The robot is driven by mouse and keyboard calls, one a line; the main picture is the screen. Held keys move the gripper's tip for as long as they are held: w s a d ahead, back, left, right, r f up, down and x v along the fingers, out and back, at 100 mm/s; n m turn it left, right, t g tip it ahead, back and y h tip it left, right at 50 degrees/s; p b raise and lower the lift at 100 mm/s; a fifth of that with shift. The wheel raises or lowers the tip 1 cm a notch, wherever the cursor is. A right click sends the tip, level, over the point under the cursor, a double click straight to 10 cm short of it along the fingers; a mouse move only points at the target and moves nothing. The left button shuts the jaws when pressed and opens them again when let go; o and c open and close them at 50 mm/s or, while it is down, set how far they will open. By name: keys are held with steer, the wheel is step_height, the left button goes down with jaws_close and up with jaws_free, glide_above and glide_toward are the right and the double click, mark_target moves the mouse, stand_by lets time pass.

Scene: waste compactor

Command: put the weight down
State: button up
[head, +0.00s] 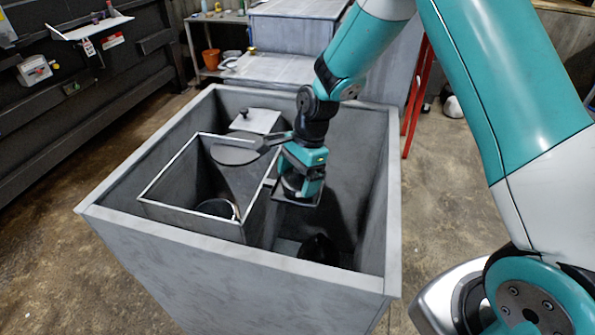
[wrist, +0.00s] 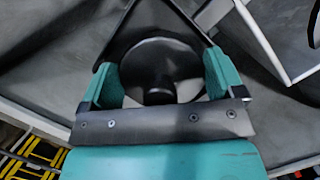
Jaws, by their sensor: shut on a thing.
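My gripper (head: 300,188) hangs inside the large grey bin (head: 240,265), right of the inner box. In the wrist view, a dark round weight (wrist: 165,60) with a knob-like middle sits between the teal fingers of my gripper (wrist: 160,88), which is shut on it. In the head view, the gripper mostly hides the weight. A flat dark paddle shape (head: 236,154) sticks out left of my wrist, over the inner box; I cannot tell what it is.
An open inner box (head: 190,219) fills the bin's left side and holds a dark round thing (head: 217,209). A knobbed plate (head: 255,121) lies at the back. Another dark thing (head: 319,249) lies low in the bin, below my gripper. The bin's rim stands all around.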

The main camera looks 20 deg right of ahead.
steer(key=shift+f, duration=0.1)
steer(key=o, duration=1.4)
steer(key=s+b+v, duration=0.1)
steer(key=b+v, duration=0.2)
steer(key=v, duration=0.9)
steer(key=s+a+r+n, duration=0.2)
steer(key=s+n, duration=0.5)
steer(key=s, duration=0.1)
steer(key=s+a+r+n, duration=0.2)
steer(key=s+a+n, duration=0.1)
steer(key=s+n, duration=0.5)
steer(key=s+a+r+n+y, duration=0.1)
steer(key=s+a+r+n, duration=0.1)
steer(key=s+n, duration=0.5)
steer(key=shift+s+a+r+t, duration=0.1)
steer(key=shift+s+r+t, duration=0.1)
steer(key=shift+s, duration=0.2)
steer(key=shift+s+a+r+t, duration=0.1)
steer(key=shift+s+t, duration=0.1)
steer(key=shift+s, duration=0.15)
